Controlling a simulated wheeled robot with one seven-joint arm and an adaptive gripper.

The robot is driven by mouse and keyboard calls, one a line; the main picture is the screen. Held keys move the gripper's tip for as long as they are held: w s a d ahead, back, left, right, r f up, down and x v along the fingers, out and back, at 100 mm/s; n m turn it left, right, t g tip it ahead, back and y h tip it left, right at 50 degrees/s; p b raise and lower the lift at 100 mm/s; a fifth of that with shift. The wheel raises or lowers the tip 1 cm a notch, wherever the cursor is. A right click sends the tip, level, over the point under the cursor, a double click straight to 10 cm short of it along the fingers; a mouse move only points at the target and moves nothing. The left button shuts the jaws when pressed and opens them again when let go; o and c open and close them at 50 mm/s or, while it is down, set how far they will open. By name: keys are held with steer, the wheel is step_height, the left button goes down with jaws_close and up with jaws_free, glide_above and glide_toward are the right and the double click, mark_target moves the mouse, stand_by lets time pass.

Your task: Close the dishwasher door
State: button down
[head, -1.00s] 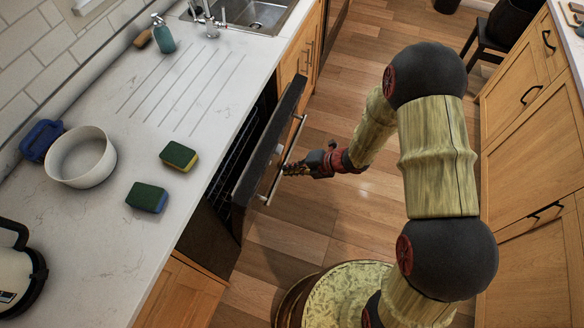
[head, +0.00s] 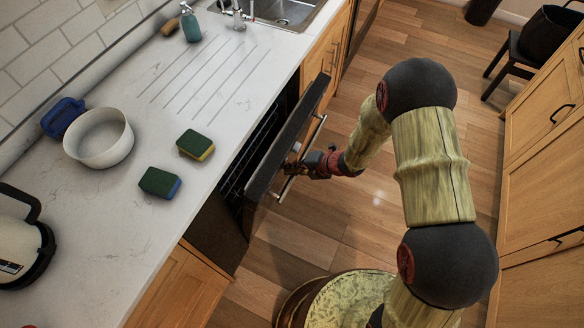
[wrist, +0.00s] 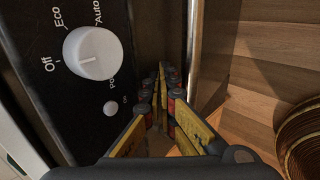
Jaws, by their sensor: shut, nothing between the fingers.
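The dishwasher door (head: 288,128) stands partly open, tilted out from under the counter, with the dark interior and rack (head: 240,172) showing behind it. A metal bar handle (head: 315,130) runs along its outer face. In the wrist view the black control panel (wrist: 55,105) with a white knob (wrist: 93,53) is at the left. The bar handle (wrist: 193,50) is at the right. My gripper (head: 292,166) is at the middle of the handle. Its fingers (wrist: 160,75) are shut and empty, pointing into the gap between door and bar. Whether they touch is unclear.
The counter (head: 130,235) holds a white bowl (head: 99,138), two sponges (head: 160,182), a kettle (head: 18,245) and a soap bottle (head: 190,24) near the sink (head: 285,10). Wooden floor (head: 400,55) is open on the right, up to facing cabinets (head: 540,205). A black chair (head: 530,50) stands beyond.

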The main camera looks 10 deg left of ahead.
steer(key=w+a+r+p, duration=0.1)
steer(key=w+a+p, duration=0.1)
steer(key=a, duration=0.4)
steer(key=w+a+r+h+p, duration=0.1)
steer(key=w+a+r+p, duration=0.1)
steer(key=a, duration=0.4)
steer(key=shift+w+a+p, duration=0.25)
steer(key=shift+w+p, duration=0.1)
steer(key=shift+p, duration=0.05)
steer(key=shift+a, duration=0.1)
steer(key=shift+r, duration=0.15)
